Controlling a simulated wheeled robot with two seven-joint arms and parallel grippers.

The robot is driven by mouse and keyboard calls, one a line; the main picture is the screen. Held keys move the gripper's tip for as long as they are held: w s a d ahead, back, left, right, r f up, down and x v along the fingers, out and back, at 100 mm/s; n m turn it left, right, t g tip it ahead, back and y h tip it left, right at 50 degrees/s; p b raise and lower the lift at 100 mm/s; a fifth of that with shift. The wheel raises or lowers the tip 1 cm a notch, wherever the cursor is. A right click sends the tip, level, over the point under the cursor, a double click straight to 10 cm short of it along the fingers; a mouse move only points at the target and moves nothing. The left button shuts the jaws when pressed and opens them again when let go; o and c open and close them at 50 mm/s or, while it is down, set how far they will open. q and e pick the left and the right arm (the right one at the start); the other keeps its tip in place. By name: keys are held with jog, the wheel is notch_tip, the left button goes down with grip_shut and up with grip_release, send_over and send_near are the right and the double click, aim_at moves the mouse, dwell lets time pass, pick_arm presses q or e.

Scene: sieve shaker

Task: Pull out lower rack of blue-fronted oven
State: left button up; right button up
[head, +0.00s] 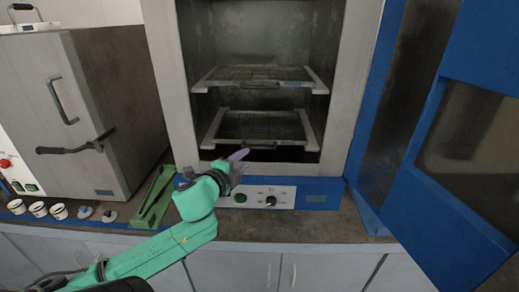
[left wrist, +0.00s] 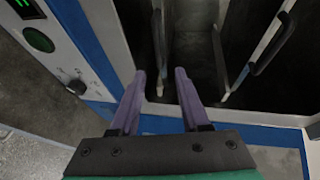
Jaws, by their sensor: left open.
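The blue-fronted oven (head: 183,95) stands open in the head view. Its lower rack (head: 217,128) sits inside near the oven floor, on pale side rails, below the upper rack (head: 222,74). My left gripper (head: 243,163) is open, with purple fingers. In the head view it is at the oven's bottom front edge, below and in front of the lower rack's front. The left wrist view shows both fingers (left wrist: 160,74) apart, nothing held, pointing toward the opening. Rack parts show beyond them there, but I cannot tell which rack is which. My right gripper is not in view.
The blue oven door (head: 425,205) is swung open to the right. The control panel (head: 258,197) with a knob lies below the opening. A grey cabinet (head: 85,110) with handles and a green stand (head: 152,198) are to the left. Counter at front right is clear.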

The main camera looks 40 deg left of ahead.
aim_at(261, 148)
pick_arm(q)
jog(key=x, duration=1.1)
jog(key=shift+w+a+f, duration=0.15)
jog(key=shift+w+a, duration=0.05)
jog(key=shift+w, duration=0.15)
jog(key=shift+w+f, duration=0.25)
jog(key=shift+w, duration=0.3)
jog(key=shift+s, duration=0.1)
grip_shut()
